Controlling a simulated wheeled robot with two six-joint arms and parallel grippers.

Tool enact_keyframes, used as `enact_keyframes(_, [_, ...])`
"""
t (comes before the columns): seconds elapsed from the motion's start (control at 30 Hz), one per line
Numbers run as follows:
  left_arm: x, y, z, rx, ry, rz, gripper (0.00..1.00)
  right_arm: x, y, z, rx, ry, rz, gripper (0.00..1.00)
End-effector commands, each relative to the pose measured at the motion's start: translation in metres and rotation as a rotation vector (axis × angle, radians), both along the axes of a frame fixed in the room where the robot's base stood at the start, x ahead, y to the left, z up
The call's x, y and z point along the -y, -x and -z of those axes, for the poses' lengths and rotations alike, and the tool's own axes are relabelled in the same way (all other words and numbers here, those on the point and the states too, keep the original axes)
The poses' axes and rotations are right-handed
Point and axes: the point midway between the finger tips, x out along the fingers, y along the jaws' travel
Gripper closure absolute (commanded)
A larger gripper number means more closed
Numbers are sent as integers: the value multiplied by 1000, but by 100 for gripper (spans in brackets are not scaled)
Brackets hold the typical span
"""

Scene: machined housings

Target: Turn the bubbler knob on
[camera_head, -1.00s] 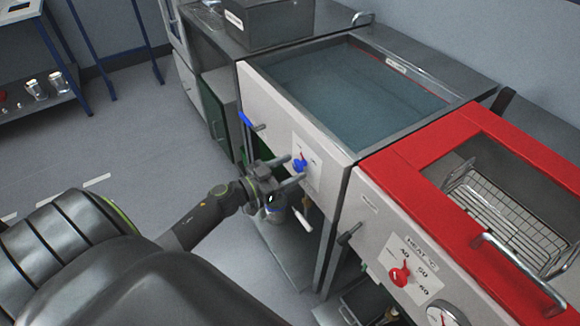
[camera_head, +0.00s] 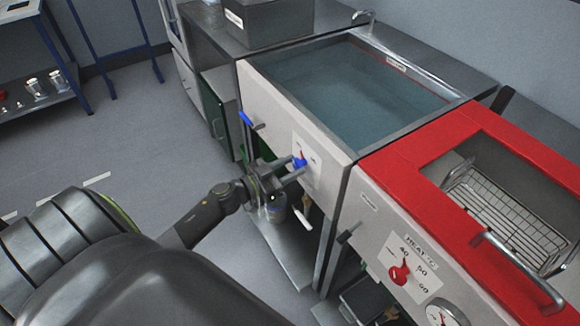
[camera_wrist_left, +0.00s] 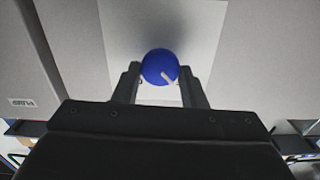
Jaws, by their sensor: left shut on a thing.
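The bubbler knob (camera_head: 299,162) is blue and sits on a white plate (camera_head: 308,150) on the front panel of the water-filled tank. In the left wrist view the fingers of my left gripper (camera_wrist_left: 160,80) flank the knob's lower half. The plate's markings are too small to read. My right gripper is not in view.
The water tank (camera_head: 455,103) stands beside a red-topped bath (camera_head: 400,165) with a wire basket and a red heat knob (camera_head: 399,275). A blue-handled valve (camera_head: 246,119) sticks out left of the bubbler knob. Open floor (camera_head: 130,130) lies to the left.

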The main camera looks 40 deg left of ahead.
Motion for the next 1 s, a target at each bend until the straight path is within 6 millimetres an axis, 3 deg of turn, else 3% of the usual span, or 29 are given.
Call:
enact_keyframes(0.5, [2,1,0,154,-371,-1,85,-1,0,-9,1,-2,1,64])
enact_keyframes(1.0, [3,1,3,337,-813,1,85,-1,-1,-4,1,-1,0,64])
